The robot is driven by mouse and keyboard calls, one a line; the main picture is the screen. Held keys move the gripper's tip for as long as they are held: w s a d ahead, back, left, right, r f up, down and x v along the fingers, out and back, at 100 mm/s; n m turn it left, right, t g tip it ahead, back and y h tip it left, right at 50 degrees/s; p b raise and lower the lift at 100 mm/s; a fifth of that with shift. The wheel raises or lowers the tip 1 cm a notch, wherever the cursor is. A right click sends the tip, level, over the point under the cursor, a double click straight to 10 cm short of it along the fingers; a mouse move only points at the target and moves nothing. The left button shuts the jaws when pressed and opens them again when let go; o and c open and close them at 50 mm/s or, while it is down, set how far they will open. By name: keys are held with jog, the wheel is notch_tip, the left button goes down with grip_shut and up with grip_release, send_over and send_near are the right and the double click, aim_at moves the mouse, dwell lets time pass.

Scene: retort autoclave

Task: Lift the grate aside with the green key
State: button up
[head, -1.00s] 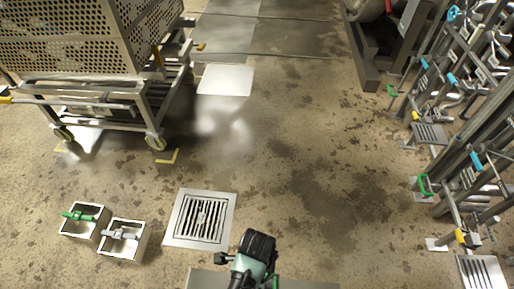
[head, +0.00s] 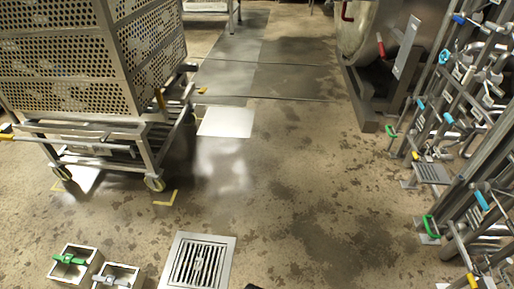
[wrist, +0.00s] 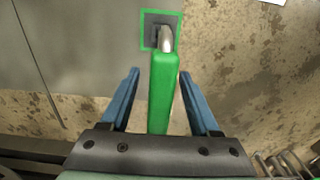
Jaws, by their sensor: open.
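In the wrist view my gripper (wrist: 159,72) is open. A long green handle with a bent metal end (wrist: 162,90) lies between its two blue fingers, with a gap on each side. I cannot tell for sure that this is the green key. Beyond its metal end is a dark square with a green border (wrist: 146,17). In the head view the slotted floor grate (head: 198,262) lies flat in its metal frame at the bottom. Left of it an open box holds a green T-shaped handle (head: 69,258), and another box holds a grey one (head: 112,279).
A perforated basket trolley (head: 75,75) on wheels stands at the upper left. Pipework with coloured handles (head: 470,150) lines the right side. A large vessel on a metal stand (head: 370,60) is at the upper right.

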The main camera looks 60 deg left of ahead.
grip_shut()
dwell(1.4)
